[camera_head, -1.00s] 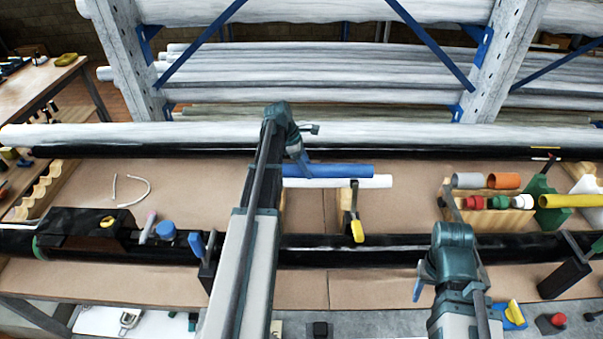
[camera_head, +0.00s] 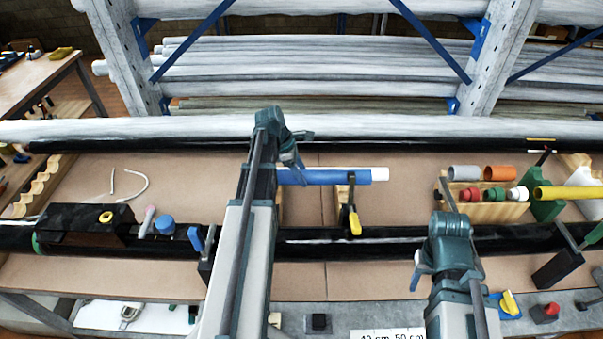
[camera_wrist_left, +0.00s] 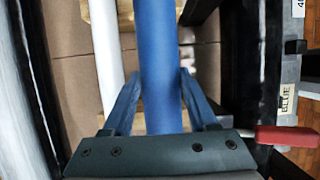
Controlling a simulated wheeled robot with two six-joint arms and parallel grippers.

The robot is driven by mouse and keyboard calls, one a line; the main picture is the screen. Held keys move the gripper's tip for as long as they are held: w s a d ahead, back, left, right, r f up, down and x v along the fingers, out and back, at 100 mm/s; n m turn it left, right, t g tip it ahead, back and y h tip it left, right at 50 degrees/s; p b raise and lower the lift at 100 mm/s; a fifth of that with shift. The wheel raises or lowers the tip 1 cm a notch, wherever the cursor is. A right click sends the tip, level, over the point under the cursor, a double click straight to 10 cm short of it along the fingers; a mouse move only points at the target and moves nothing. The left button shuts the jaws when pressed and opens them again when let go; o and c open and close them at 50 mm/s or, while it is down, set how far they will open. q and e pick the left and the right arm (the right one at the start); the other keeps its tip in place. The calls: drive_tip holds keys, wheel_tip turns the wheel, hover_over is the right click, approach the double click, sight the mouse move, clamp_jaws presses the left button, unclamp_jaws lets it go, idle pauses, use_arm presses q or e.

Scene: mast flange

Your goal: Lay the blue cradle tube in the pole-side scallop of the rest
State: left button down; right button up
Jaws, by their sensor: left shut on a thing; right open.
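My left gripper (camera_head: 292,168) is shut on the blue tube (camera_head: 335,177), which runs left to right across the bench middle. In the left wrist view the blue tube (camera_wrist_left: 160,65) passes between both fingers (camera_wrist_left: 157,95). The white tube (camera_head: 380,174) lies just behind it, mostly hidden in the head view; in the wrist view the white tube (camera_wrist_left: 107,60) lies parallel on the left. The wooden rest (camera_head: 342,197) is below the tubes. Its scallops are hidden, so I cannot tell whether the blue tube touches it. My right gripper (camera_head: 417,278) is open and empty.
A black pole (camera_head: 375,250) runs across in front of the rest. A wooden block with coloured tubes (camera_head: 490,212) and a green holder (camera_head: 545,197) are right. Bare bench lies between.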

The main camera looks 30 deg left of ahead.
use_arm(q)
wheel_tip(320, 180, down, 8)
drive_tip(key=b, duration=0.8)
drive_tip(key=shift+f, duration=0.2)
drive_tip(key=shift+c, duration=0.5)
unclamp_jaws()
drive_tip(key=shift+r, duration=0.1)
drive_tip(key=p+v, duration=1.3)
drive_tip(key=shift+s+a+r, duration=0.15)
drive_tip(key=shift+s+r, duration=0.05)
drive_tip(key=shift+r, duration=0.1)
drive_tip(key=shift+f, duration=0.1)
